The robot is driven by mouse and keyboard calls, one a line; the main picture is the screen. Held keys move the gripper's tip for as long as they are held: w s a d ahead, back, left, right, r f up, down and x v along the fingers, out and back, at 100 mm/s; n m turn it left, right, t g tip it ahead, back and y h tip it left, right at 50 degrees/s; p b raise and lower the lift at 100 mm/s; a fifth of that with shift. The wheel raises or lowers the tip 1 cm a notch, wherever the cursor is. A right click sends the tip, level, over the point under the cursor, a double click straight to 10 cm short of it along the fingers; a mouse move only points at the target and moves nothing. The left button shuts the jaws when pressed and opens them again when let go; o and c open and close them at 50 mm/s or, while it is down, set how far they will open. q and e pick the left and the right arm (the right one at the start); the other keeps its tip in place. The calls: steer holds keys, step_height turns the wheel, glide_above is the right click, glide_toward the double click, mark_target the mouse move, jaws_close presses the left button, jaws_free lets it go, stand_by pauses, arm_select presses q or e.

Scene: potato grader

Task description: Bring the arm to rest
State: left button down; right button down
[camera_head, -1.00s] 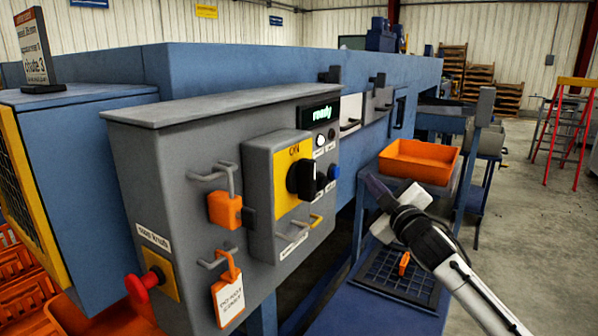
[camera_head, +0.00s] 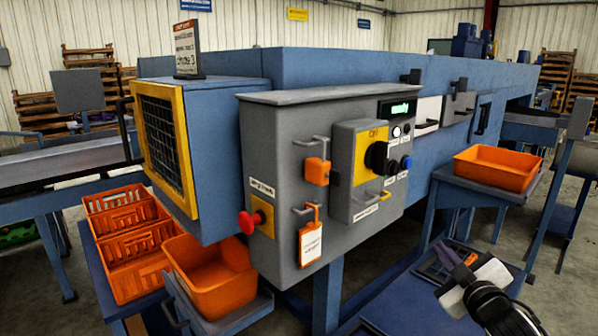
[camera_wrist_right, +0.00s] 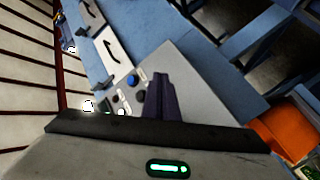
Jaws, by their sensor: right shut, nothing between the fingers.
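My right gripper (camera_head: 452,257) is at the lower right of the head view, in front of the machine and low, over the blue stand beside the grey control box (camera_head: 290,150). Its dark fingers are shut with nothing between them. In the right wrist view the shut fingers (camera_wrist_right: 158,95) point toward the control box's buttons, apart from them. The control box has a black rotary switch (camera_head: 378,158) on a yellow plate, a lit green "ready" display (camera_head: 403,108) and a red knob (camera_head: 247,222). My left gripper is not in view.
An orange tray (camera_head: 497,168) stands on a blue stand at the right. An orange bin (camera_head: 213,285) and orange crates (camera_head: 125,225) are at the lower left. An orange padlock (camera_head: 316,171) and a tag (camera_head: 310,243) hang on the box. Concrete floor lies between the stands.

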steer(key=s+a+f+m+g+y, duration=0.1)
steer(key=s+a+f, duration=0.25)
steer(key=f, duration=0.25)
steer(key=s+a+f+g, duration=0.1)
steer(key=s+a+f, duration=0.1)
steer(key=s+f, duration=0.35)
steer(key=s+a+f+m+g, duration=0.2)
steer(key=s+a+f+g, duration=0.1)
steer(key=s+f, duration=0.8)
steer(key=s+a+f+m+g+y, duration=0.1)
steer(key=s+a+f+m+g, duration=0.2)
steer(key=s+a+f, duration=0.3)
steer(key=s+f, duration=0.5)
steer(key=s, duration=0.8)
steer(key=shift+s+a, duration=0.15)
steer(key=shift+a, duration=0.15)
